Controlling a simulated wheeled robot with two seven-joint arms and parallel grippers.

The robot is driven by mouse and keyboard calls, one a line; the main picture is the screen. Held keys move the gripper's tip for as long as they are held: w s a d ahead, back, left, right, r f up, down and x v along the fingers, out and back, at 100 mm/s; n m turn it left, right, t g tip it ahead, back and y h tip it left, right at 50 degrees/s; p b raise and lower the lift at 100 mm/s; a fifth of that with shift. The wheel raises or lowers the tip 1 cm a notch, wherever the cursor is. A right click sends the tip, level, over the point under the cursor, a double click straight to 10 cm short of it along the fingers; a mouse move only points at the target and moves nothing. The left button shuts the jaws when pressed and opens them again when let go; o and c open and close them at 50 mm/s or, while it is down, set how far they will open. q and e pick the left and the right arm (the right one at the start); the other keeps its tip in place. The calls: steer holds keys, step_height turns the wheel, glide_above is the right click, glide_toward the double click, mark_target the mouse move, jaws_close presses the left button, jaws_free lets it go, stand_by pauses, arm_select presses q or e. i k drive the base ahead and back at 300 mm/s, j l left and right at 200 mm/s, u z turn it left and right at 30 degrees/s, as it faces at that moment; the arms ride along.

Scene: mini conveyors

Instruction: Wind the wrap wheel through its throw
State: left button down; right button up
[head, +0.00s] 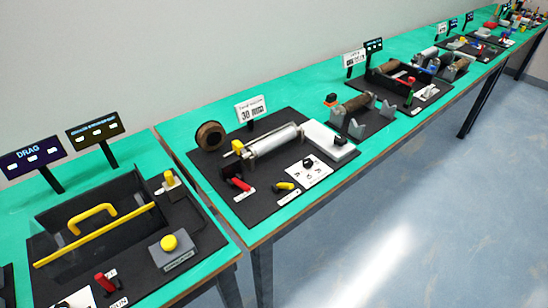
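A brown round wheel or roll (211,136) with a dark centre stands at the back left corner of the middle black station board (262,210). It may be the wrap wheel; no readable label on it confirms this. Beside it, a silver roller (274,140) lies in a frame with a yellow piece (238,147) at its left end. Neither of my grippers is in view, and nothing touches the wheel.
A red lever (240,184), a yellow lever (285,186) and a black knob (308,163) sit on the board's front. A station with a yellow handle (92,215) stands at left. More stations line the green bench (188,116). Open floor (400,220) lies at right.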

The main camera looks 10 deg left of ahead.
mark_target(340, 140)
steer(key=i+l, duration=0.7)
